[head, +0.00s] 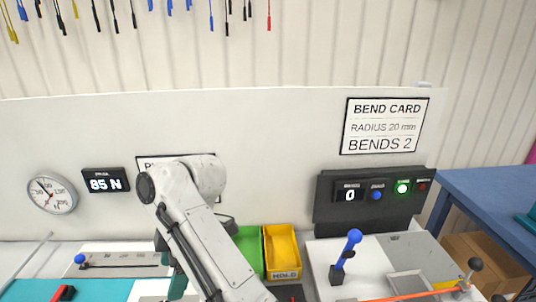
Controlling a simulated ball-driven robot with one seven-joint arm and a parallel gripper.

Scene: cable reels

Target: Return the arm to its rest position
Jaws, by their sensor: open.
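My white arm (196,222) rises from the bottom edge to a bent joint near the middle of the head view. My gripper cannot be made out; the lower part of the arm runs out of the picture or is hidden behind the upper link. A dark teal part shows just left of the arm, but I cannot tell what it is.
Behind the arm are a green bin (249,249) and a yellow bin (282,252). A blue-handled lever (345,254) and a black control box (374,201) with a lit green button stand to the right. A blue table (492,205) is at far right. A white panel (268,130) closes the back.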

